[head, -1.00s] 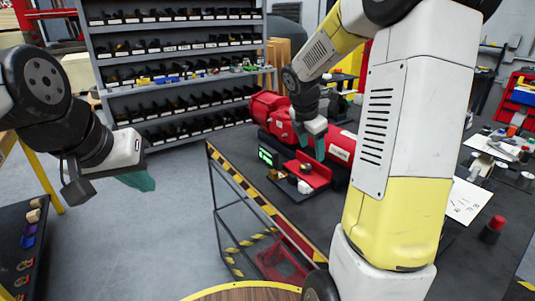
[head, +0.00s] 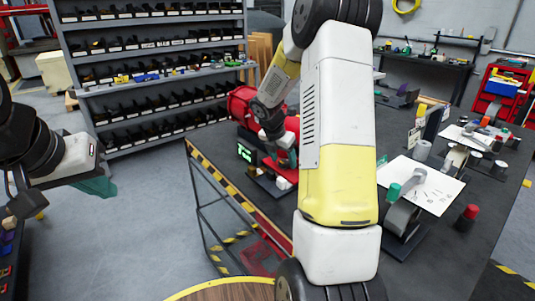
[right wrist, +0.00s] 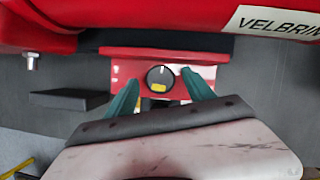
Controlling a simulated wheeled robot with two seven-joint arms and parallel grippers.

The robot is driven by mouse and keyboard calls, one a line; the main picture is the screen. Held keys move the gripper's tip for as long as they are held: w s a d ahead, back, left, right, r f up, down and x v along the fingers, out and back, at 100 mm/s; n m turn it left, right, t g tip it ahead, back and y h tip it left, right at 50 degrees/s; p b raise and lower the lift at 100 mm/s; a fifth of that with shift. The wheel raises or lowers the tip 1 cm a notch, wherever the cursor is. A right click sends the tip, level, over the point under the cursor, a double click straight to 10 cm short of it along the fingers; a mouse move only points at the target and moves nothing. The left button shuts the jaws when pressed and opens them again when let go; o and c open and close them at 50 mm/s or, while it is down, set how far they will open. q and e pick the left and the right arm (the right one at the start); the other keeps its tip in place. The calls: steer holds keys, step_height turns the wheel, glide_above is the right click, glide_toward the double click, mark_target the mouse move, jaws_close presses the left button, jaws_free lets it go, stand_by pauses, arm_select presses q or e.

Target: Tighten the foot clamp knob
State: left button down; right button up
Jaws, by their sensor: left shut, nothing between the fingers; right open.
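The foot clamp knob (right wrist: 160,78) is a round black dial with a white tick and a yellow mark, set on a red bracket (right wrist: 122,68) under the red valve actuator (right wrist: 60,25). In the head view the actuator (head: 242,102) lies on the dark bench, partly hidden by my right arm. My right gripper (right wrist: 160,81) is open, its teal fingers on either side of the knob in the picture; I cannot tell whether they touch it. In the head view it (head: 286,158) is at the bracket, and the knob is hidden. My left gripper (head: 97,187) is shut and empty, off the bench.
A small green-lit display (head: 245,153) stands at the bench's left edge by the bracket. A bolt (right wrist: 31,60) and a black block (right wrist: 68,99) are left of the knob. White sheets (head: 425,185) and a red-capped item (head: 467,217) lie right of my arm. Shelves (head: 150,70) stand behind.

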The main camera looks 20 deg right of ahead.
jaws_close()
steer(key=shift+m, duration=0.3)
steer(key=m, duration=0.1)
steer(key=m+g, duration=0.1)
steer(key=m, duration=0.1)
steer(key=m+h, duration=0.1)
steer(key=shift+w+a+m+g, duration=0.15)
steer(key=shift+w+m+g, duration=0.15)
steer(key=shift+g, duration=0.1)
steer(key=shift+m+g, duration=0.8)
steer(key=shift+m, duration=1.1)
